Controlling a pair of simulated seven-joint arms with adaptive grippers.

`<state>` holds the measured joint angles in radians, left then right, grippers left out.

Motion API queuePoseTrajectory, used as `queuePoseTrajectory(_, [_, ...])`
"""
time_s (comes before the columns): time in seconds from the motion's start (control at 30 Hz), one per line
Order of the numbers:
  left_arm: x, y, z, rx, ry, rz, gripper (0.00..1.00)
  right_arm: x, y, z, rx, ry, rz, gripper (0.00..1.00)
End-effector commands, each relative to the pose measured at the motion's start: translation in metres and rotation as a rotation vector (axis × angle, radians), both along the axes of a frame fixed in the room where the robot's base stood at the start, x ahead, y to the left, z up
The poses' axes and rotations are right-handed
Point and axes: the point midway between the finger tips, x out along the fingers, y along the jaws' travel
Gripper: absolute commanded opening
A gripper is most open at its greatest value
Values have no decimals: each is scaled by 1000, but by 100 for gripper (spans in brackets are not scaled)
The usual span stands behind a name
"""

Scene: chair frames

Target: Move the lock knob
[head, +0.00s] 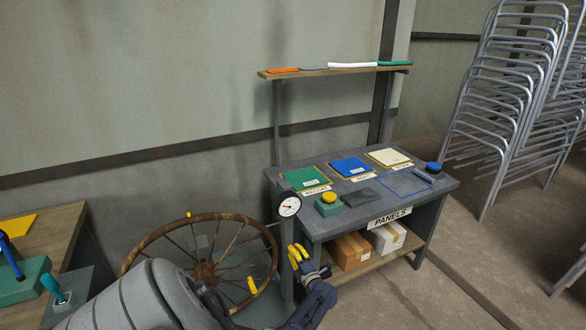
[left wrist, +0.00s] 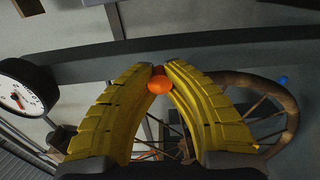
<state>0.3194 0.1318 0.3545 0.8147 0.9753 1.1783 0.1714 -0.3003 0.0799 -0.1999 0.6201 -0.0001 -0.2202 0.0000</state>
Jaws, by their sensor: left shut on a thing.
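The lock knob (left wrist: 159,86) is a small round orange knob in the left wrist view, between the tips of my left gripper's yellow fingers. My left gripper (left wrist: 163,70) is shut on it. In the head view my left gripper (head: 298,253) is in front of the left front corner of the panel table, just below a round dial gauge. The knob cannot be made out in the head view. My right gripper is in neither view.
The dial gauge (head: 289,205) and a large spoked wheel (head: 148,236) stand close to the left gripper. The panel table (head: 446,184) carries coloured panels, with boxes on its lower shelf. Stacked chair frames (head: 499,75) stand at the right.

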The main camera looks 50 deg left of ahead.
Motion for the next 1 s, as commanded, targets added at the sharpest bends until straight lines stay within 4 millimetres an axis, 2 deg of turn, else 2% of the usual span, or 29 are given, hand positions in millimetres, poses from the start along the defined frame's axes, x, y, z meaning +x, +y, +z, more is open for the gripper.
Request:
queuePoseTrajectory(0.9, [3, 12, 0, 0, 0, 0, 0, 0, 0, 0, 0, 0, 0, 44])
queuePoseTrajectory(0.93, [3, 12, 0, 0, 0, -1, 13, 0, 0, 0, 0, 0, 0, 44])
queuePoseTrajectory(1.0, [3, 12, 0, 0, 0, -1, 21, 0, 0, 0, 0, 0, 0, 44])
